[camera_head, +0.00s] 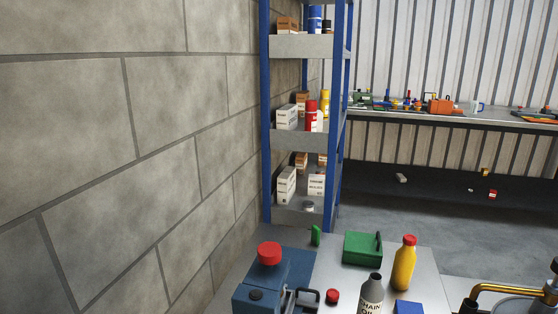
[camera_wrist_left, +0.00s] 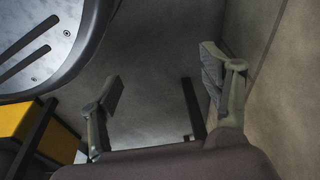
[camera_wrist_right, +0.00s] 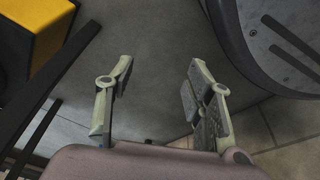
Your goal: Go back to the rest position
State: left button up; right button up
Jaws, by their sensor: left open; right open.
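My left gripper (camera_wrist_left: 160,92) shows in the left wrist view with its two fingers wide apart and nothing between them. My right gripper (camera_wrist_right: 158,90) shows in the right wrist view, also open and empty, above a grey floor. Neither gripper nor arm is in the head view. Both grippers are apart from the bench (camera_head: 335,284) and the things on it.
The bench holds a blue machine with a red cap (camera_head: 270,253), a green box (camera_head: 362,248), a yellow bottle (camera_head: 404,266) and a grey bottle (camera_head: 370,295). A blue shelf rack (camera_head: 300,140) stands behind, beside a block wall (camera_head: 110,150). Grey floor (camera_head: 430,220) is open behind the bench.

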pick_arm(q)
jog(key=s+a+g+p, duration=0.1)
jog(key=s+a+p, duration=0.2)
jog(key=s+p, duration=1.1)
jog(key=shift+s+p, duration=0.35)
jog(key=shift+s, duration=0.9)
pick_arm(e)
jog(key=s+d+g, duration=0.1)
jog(key=s+d, duration=0.2)
jog(key=s, duration=1.3)
jog(key=shift+s, duration=0.25)
